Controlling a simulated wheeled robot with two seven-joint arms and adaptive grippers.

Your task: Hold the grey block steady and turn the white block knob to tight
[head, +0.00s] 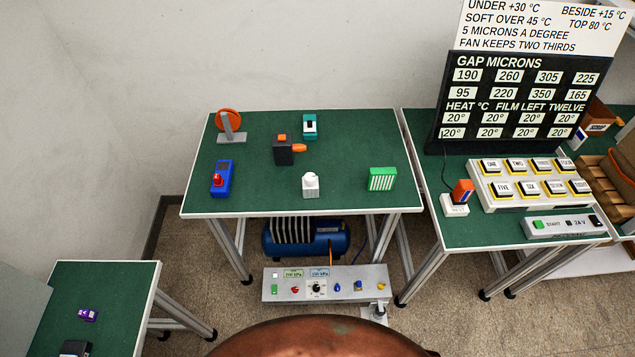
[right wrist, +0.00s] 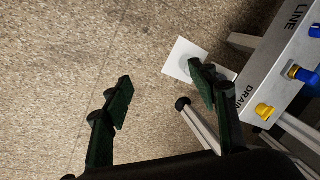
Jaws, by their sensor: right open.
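A small white block (head: 311,187) with a short white knob-like top stands near the front middle of the green table. It is too small to read any mark on it. A grey stand (head: 232,137) with an orange disc (head: 228,121) stands at the back left. A dark block (head: 284,152) with orange parts stands mid-table. I cannot tell which of these is the grey block. My right gripper (right wrist: 159,70) is open and empty above the floor in the right wrist view, away from the table's blocks. My left gripper is not in view.
The green table (head: 350,145) also holds a blue block (head: 221,181), a teal block (head: 310,127) and a green striped block (head: 382,179). A panel (head: 325,285) with coloured knobs sits below its front. Another table with buttons (head: 528,183) stands right.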

